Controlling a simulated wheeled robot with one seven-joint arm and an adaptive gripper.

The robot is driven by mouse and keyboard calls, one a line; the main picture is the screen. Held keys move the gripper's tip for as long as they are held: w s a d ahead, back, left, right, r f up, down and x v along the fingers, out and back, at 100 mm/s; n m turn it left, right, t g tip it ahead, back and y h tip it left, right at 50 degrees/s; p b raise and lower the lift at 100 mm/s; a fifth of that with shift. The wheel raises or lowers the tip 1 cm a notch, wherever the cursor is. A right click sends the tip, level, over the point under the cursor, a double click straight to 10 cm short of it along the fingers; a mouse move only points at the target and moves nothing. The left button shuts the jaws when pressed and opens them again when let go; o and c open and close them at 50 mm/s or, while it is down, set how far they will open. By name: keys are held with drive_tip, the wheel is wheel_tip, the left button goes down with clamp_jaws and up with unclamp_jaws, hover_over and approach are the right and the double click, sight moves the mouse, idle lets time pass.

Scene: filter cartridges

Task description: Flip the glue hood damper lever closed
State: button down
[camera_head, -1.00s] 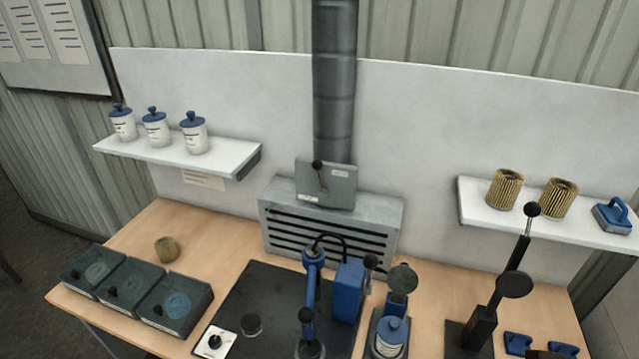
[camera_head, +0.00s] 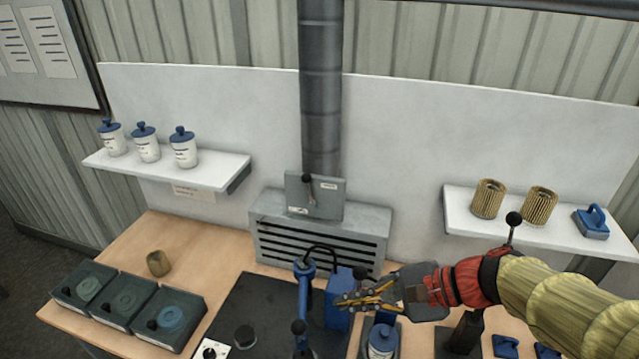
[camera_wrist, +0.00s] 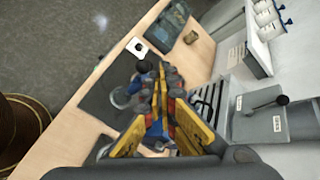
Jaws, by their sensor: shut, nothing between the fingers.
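The glue hood (camera_head: 318,240) is a grey slatted box at the back of the bench, under a dark duct (camera_head: 321,90). A grey damper plate (camera_head: 330,198) stands on its top at the duct's foot. The damper lever (camera_head: 307,180), dark with a black ball knob, points up on this plate. In the wrist view the plate (camera_wrist: 258,124) and the lever's knob (camera_wrist: 282,100) show at the right. My gripper (camera_head: 340,300) is shut and empty, in front of the hood, lower and to the right of the lever; its fingers also fill the middle of the wrist view (camera_wrist: 160,75).
Blue bench tools (camera_head: 303,290) stand on a dark mat (camera_head: 255,305) below the hood. A blue-lidded pot (camera_head: 381,340) stands below my gripper. Shelves hold white jars (camera_head: 183,148) at left and pleated filters (camera_head: 488,198) at right. The wall around the duct is clear.

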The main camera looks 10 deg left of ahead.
sight(311, 181)
drive_tip(key=w+a+r+m+t+y+p, duration=0.1)
drive_tip(key=w+a+m+y, duration=0.1)
drive_tip(key=w+m, duration=0.3)
drive_tip(key=w+a+r+m+t+y+p, duration=0.1)
drive_tip(key=w+a+r+m+t+y, duration=0.15)
drive_tip(key=w, duration=0.45)
drive_tip(key=w+d+f+m+t, duration=0.1)
drive_tip(key=w+m+t, duration=0.2)
drive_tip(key=w, duration=0.3)
drive_tip(key=w+d+f+m+t+y, duration=0.1)
drive_tip(key=w+f+m+t, duration=0.1)
drive_tip(key=w+m, duration=0.3)
drive_tip(key=shift+w+d+t+p, duration=0.3)
drive_tip(key=shift+w+d+t, duration=0.15)
drive_tip(key=shift+w, duration=0.15)
drive_tip(key=shift+a, duration=0.2)
drive_tip(key=x, duration=1.3)
drive_tip(key=shift+r, duration=0.1)
drive_tip(key=shift+w+a+r, duration=0.1)
drive_tip(key=shift+w+a, duration=0.05)
drive_tip(key=shift+a, duration=0.15)
drive_tip(key=shift+a, duration=0.1)
drive_tip(key=shift+a+r+n+p, duration=0.1)
drive_tip(key=shift+a+n+p, duration=0.1)
drive_tip(key=shift+n+p, duration=0.1)
